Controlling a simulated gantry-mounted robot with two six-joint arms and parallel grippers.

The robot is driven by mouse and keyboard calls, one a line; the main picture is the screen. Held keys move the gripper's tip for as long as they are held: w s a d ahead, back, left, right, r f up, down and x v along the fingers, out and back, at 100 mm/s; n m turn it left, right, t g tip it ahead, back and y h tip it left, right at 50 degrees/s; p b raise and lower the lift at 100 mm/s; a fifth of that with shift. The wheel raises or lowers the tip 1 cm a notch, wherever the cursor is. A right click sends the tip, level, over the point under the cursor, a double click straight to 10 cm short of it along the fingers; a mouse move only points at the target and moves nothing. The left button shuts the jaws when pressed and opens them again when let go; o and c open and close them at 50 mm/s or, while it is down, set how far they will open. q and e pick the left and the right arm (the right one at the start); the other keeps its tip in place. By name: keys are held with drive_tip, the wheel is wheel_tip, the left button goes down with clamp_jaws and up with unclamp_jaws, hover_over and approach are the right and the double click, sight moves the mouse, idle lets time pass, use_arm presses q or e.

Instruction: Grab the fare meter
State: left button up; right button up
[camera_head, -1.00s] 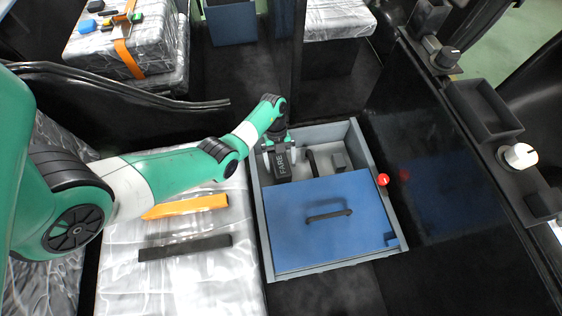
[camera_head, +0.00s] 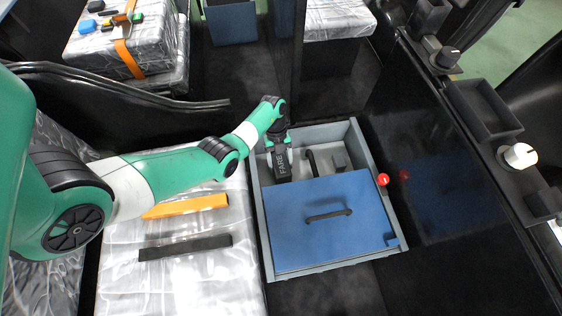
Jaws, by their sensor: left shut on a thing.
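The fare meter (camera_head: 283,165) is a small dark box with "FARE" lettering, in the open back part of the grey drawer box (camera_head: 262,222). My left gripper (camera_head: 279,150) comes down over it from above and is shut on it. The lower part of the meter is partly hidden by the blue lid edge, and I cannot tell whether it rests on the box floor. My right gripper is not in view.
A blue lid (camera_head: 328,232) with a black handle covers the front of the box. A dark handle-like piece and a small dark block (camera_head: 339,160) lie right of the meter. A red knob (camera_head: 382,179) sits on the right wall. An orange bar (camera_head: 187,206) and a black bar (camera_head: 186,247) lie on the wrapped seat.

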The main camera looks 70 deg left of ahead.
sight(281, 163)
use_arm(q)
clamp_jaws()
drive_tip(key=shift+r, duration=0.25)
wheel_tip(281, 163, up, 9)
drive_tip(key=p, duration=0.7)
drive_tip(key=shift+r, duration=0.55)
